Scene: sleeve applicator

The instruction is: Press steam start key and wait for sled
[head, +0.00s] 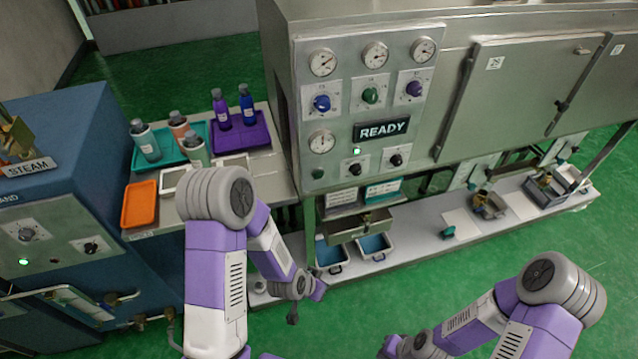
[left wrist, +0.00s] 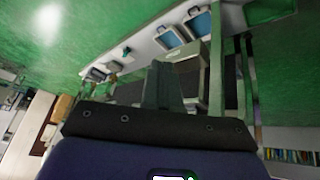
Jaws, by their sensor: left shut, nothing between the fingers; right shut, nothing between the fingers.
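The steel machine's control panel (head: 341,78) stands at the centre of the head view. Its display (head: 381,130) reads READY, with a lit green lamp (head: 357,151) below it. Two dark knobs (head: 355,169) and a green button (head: 318,173) sit low on the panel; I cannot tell which control is the steam start key. I cannot pick out the sled for certain. My left gripper is shut and empty in the left wrist view (left wrist: 163,80), below the panel and apart from it. My right gripper (head: 388,346) is shut at the bottom edge, mostly hidden, away from the panel.
A blue cabinet (head: 60,140) marked STEAM stands at left. Beside it, a side table holds bottles, a purple tray (head: 240,136) and an orange tray (head: 141,203). A low white bench (head: 420,247) under the machine carries blue bins (head: 329,256) and metal fixtures (head: 488,205). The green floor in front is clear.

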